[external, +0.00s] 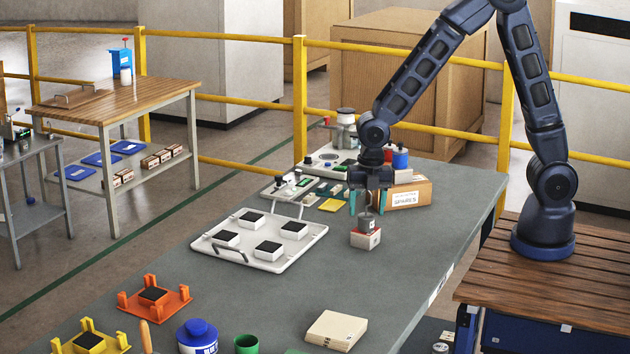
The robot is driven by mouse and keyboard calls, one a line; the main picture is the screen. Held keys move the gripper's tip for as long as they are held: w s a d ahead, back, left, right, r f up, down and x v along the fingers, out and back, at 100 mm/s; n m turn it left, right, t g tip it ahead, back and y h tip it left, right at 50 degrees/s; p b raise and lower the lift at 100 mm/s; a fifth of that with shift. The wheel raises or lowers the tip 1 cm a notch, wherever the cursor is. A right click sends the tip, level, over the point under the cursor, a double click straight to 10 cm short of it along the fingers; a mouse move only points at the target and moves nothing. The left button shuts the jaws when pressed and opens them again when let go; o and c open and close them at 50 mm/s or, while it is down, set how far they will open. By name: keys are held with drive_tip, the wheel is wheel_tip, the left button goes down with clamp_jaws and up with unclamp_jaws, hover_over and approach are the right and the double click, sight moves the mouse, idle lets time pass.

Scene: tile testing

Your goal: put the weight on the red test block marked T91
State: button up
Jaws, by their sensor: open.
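A small dark grey weight (368,223) with a thin upright stem stands upright on top of a small block (364,239). The block has a reddish band and a pale front with a small dark mark; the mark is too small to read as T91. My gripper (368,205) points straight down above them. Its teal fingers are apart, one on each side of the weight's stem, and it is open. The weight seems to rest on the block, not in the fingers. The block sits on the grey table (330,265).
A white tray (232,247) with several black-topped blocks lies left of the block. A cardboard box (408,193) labelled spares stands close behind right. Orange (178,296) and yellow (116,339) fixtures, a blue-lidded jar (197,338) and a beige block (336,330) are at the front.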

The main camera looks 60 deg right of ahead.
sight(369, 215)
wheel_tip(369, 215, up, 12)
drive_tip(key=f, duration=0.1)
drive_tip(key=s+d+r+m+t, duration=0.1)
drive_tip(key=s+d+r+m, duration=0.35)
drive_tip(key=d+m, duration=0.2)
drive_tip(key=s+d+r+m+t, duration=0.1)
drive_tip(key=s+d+r+m, duration=0.4)
drive_tip(key=d, duration=0.3)
drive_tip(key=s+d+r+m+t, duration=0.2)
drive_tip(key=s+d+r+m, duration=0.2)
drive_tip(key=s+d+m, duration=0.5)
drive_tip(key=shift+s+d+r+m, duration=0.15)
drive_tip(key=shift+s+d+m, duration=0.05)
drive_tip(key=shift+s+m, duration=1.75)
drive_tip(key=shift+w, duration=0.2)
